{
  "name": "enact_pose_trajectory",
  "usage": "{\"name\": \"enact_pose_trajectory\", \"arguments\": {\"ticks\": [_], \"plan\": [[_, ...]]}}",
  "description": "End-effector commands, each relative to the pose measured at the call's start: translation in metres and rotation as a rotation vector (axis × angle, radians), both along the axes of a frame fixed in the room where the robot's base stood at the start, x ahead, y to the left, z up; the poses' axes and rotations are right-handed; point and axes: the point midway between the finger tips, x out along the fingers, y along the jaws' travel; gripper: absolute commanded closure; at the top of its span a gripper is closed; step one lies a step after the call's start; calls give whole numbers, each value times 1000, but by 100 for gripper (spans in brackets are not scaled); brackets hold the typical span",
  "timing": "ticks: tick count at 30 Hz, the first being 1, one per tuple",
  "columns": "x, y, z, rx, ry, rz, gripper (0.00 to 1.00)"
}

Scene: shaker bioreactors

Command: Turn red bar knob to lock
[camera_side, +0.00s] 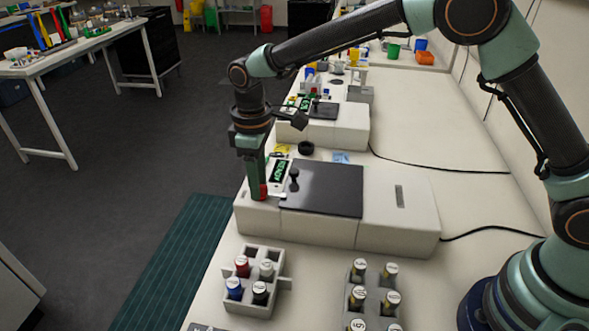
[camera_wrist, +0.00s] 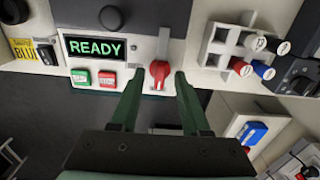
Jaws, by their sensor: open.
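The red bar knob (camera_wrist: 159,72) sits on the front panel of the shaker (camera_side: 400,205), right of the green READY display (camera_wrist: 95,47). In the wrist view its bar looks upright, tilted slightly. My gripper (camera_wrist: 157,75) is open, with one green finger on each side of the knob and visible gaps between. In the side view my gripper (camera_side: 258,196) points down at the panel's front edge, and red shows at its tips. Whether a finger touches the knob cannot be told.
A green button (camera_wrist: 81,78) and a red button (camera_wrist: 107,79) lie left of the knob. A white rack (camera_side: 249,282) with several capped vials stands near the shaker, and a grey vial rack (camera_side: 372,303) is right of it. A dark lid (camera_side: 325,190) covers the shaker top.

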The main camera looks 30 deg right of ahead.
Motion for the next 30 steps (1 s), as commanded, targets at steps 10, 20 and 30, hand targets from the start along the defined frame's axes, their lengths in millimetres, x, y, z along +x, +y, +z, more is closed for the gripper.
{"name": "enact_pose_trajectory", "arguments": {"ticks": [10, 20, 30], "plan": [[1, 1, 66, 4, -6, 0, 54], [1, 0, 111, 1, -4, 1, 54], [0, 0, 115, 1, -2, 1, 54]]}}
